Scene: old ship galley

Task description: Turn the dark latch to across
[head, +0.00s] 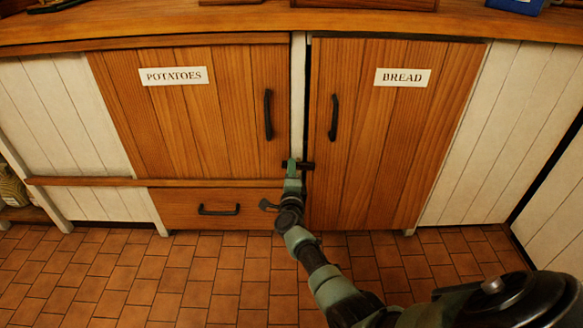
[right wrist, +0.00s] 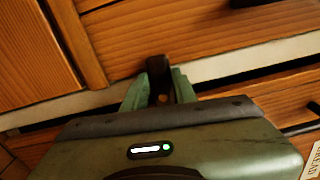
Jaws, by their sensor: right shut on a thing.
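The dark latch (head: 308,166) is on the narrow white post between the POTATOES door (head: 190,110) and the BREAD door (head: 395,130). It looks like a short dark bar lying sideways across the post. My right gripper (head: 292,165) is at the latch and shut on it. My left gripper is not in view.
Both doors look closed and have dark vertical handles, at left (head: 268,115) and right (head: 333,117). A drawer (head: 180,207) with a dark handle is below the POTATOES door. The wooden counter (head: 180,27) runs above. The tiled floor (head: 200,265) in front is clear.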

